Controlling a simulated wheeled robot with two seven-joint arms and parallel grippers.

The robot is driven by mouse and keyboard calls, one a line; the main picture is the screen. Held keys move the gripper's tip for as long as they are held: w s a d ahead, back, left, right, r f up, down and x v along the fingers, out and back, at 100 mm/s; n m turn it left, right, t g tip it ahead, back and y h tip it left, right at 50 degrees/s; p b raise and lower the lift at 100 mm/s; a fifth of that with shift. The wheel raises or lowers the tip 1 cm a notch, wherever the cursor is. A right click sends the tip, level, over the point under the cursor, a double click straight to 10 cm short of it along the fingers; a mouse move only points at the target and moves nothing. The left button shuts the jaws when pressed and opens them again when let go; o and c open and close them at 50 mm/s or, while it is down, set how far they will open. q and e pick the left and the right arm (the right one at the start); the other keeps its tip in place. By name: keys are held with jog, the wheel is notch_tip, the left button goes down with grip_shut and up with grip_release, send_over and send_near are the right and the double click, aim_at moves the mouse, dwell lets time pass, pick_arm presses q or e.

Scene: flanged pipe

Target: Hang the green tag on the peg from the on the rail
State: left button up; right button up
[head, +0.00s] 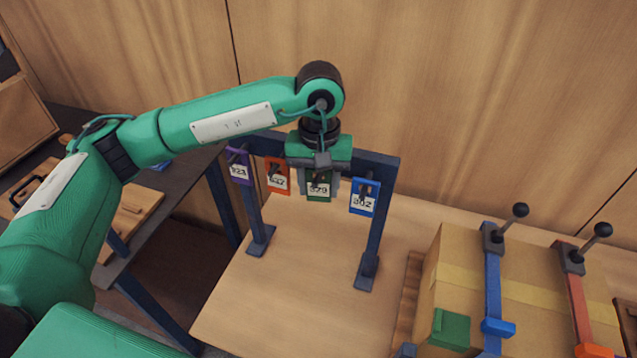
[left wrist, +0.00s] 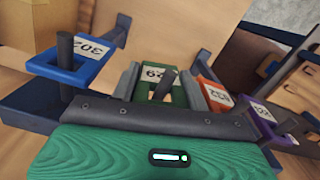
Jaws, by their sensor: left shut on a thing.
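The green tag (head: 318,187), with a white number label, is at the rail (head: 375,160), between the orange tag and the blue tag. My left gripper (head: 318,175) is shut on the green tag from above. In the left wrist view the green tag (left wrist: 150,98) sits between the two grey fingers. A dark peg (left wrist: 163,84) shows at its opening and appears to pass through it, though the gripper body hides the peg's base. My right gripper is not in view.
A blue tag (head: 364,197) hangs right of the green one; an orange tag (head: 278,176) and a purple tag (head: 239,166) hang left. The rail stands on a wooden table (head: 290,300). A cardboard box (head: 455,265) with clamps is at the right. The table's front is clear.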

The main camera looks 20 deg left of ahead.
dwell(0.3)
pick_arm(q)
jog(key=o, duration=1)
jog(key=shift+f, duration=0.1)
